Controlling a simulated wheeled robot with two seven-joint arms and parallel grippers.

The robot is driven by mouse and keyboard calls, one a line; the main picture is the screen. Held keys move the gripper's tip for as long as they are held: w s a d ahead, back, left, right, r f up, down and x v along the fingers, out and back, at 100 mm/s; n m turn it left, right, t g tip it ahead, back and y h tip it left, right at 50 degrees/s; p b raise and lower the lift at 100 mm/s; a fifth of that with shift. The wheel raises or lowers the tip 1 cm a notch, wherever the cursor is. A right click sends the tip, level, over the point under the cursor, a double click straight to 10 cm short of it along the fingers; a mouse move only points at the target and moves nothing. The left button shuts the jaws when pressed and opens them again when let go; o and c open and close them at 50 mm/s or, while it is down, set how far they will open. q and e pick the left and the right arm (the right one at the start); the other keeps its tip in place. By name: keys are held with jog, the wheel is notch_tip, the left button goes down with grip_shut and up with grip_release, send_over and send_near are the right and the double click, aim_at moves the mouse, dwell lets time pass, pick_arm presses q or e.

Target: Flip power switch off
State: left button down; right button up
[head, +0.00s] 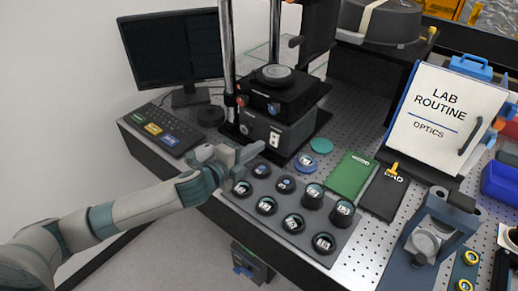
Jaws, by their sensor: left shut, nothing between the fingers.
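The flatness interferometer (262,127) is a black and grey stage unit with a round top, standing on the bench between two silver posts. A small pale switch plate (274,140) sits on the front face of its lower box. I take this for the power switch, but its position is too small to tell. My left gripper (256,152) is shut and empty, just in front of and below the switch plate at the left. I cannot tell whether its fingertips touch the box. My right gripper is out of view.
A grey tray (325,258) with several black round lens holders lies right below my left gripper. A monitor (172,47) and keyboard (160,128) stand at the left. Green (350,175) and black notebooks (384,194) and a lab routine board (440,120) are at the right.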

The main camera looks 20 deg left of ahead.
pick_arm(q)
jog(key=shift+s+a, duration=0.15)
jog(key=shift+s, duration=0.2)
jog(key=s+a+r+b, duration=0.2)
jog(key=s+r, duration=0.1)
jog(key=s, duration=0.3)
jog(key=shift+s+r, duration=0.15)
jog(key=shift+r, duration=0.05)
jog(key=shift+a, duration=0.1)
jog(key=shift+s, duration=0.1)
